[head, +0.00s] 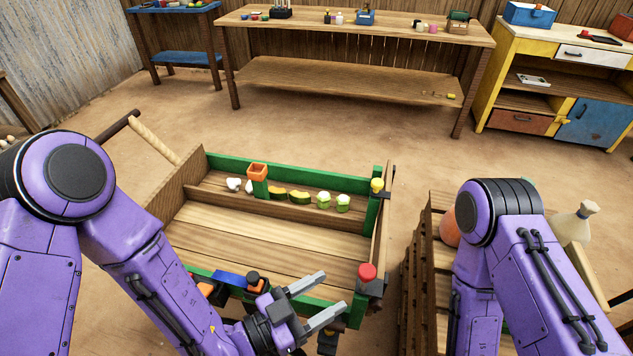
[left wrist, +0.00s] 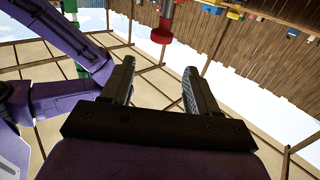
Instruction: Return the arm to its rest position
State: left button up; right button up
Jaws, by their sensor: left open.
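My left gripper (head: 322,299) is open and empty. In the head view it hangs over the near right part of the wooden cart tray, with its fingers pointing right. In the left wrist view its two fingers (left wrist: 158,82) are spread with nothing between them. A red round knob (head: 367,272) on the cart's near right corner post is just right of the fingertips; a red round thing (left wrist: 161,35) shows past the fingers in the left wrist view. My right arm comes in at the right of the head view, and its gripper is out of the picture.
The wooden cart (head: 240,237) has a green frame and a back ledge with an orange cup (head: 257,171) and several small vegetables. A long workbench (head: 350,29) stands behind, with open floor between.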

pick_arm(q)
jog(key=a+f+n+y, duration=1.2)
jog(key=a+f+n, duration=0.2)
jog(key=a+f, duration=0.25)
jog(key=s+a+f+n+g+y, duration=0.2)
jog(key=s+a+f+y, duration=0.1)
jog(key=s+a, duration=0.3)
jog(key=s+a+f+n+g+y, duration=0.3)
jog(key=s+a+f+y, duration=0.1)
jog(key=a, duration=0.5)
jog(key=s+f, duration=0.1)
jog(key=s, duration=0.1)
jog(key=shift+s+a+g, duration=0.3)
jog(key=shift+s, duration=0.05)
jog(key=shift+f, duration=0.1)
